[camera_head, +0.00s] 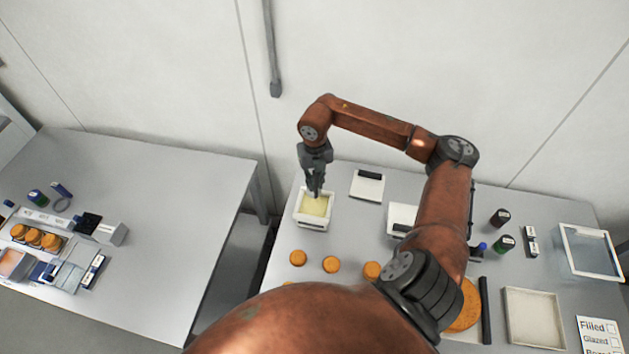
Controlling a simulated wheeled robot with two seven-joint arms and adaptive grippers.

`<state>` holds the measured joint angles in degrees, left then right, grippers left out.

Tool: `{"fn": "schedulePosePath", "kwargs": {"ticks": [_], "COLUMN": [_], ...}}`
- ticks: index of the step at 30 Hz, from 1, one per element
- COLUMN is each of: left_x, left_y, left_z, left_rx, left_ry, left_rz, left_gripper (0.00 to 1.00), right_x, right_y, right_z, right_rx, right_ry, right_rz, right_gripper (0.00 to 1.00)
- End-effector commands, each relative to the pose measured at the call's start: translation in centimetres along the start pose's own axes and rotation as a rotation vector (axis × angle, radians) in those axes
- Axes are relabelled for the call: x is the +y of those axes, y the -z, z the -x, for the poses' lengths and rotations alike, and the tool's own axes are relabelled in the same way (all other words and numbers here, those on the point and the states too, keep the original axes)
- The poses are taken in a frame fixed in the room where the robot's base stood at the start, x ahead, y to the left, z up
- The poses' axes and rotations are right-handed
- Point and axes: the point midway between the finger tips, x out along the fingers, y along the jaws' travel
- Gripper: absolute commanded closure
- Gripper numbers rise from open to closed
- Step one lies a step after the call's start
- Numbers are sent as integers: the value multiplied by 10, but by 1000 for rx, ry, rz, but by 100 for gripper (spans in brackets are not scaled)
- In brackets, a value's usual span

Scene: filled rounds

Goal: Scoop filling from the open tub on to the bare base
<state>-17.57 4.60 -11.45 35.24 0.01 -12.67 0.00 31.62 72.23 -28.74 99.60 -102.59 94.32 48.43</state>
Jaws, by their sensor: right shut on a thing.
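The open tub (300,219) is a white square box with pale yellow filling (314,204), on the near-middle table. My right gripper (316,190) points straight down over the tub, its fingertips at the filling. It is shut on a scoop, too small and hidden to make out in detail. Round orange-brown bases (298,258) stand in a row in front of the tub, with another (331,264) and a third (372,270) to the right. I cannot tell which is bare. One more is mostly hidden by my arm. My left gripper is not in view.
White box-like items (367,187) stand right of the tub. Dark bottles (503,243), a pale tray (534,318), a clear-framed box (591,250) and a printed card (599,334) lie at right. A larger orange disc (465,310) is partly behind my arm. The left table's right half is clear.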

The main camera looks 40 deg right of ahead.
Motion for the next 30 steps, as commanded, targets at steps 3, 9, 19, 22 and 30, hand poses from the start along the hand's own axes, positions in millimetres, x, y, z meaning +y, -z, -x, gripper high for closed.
{"fn": "schedulePosePath", "kwargs": {"ticks": [3, 9, 19, 22, 30], "left_x": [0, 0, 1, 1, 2], "left_y": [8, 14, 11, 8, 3], "left_z": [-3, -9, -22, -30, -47], "left_rx": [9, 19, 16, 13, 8], "left_ry": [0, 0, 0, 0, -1], "left_rz": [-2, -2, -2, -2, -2], "left_gripper": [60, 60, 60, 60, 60], "right_x": [0, 1, 1, 1, 1], "right_y": [0, 0, 0, 0, 0], "right_z": [-4, -17, -46, -55, -78], "right_rx": [0, 1, 1, 0, 0], "right_ry": [-1, -2, -1, -1, -1], "right_rz": [0, 2, 3, 4, 3], "right_gripper": [100, 100, 100, 100, 100]}}
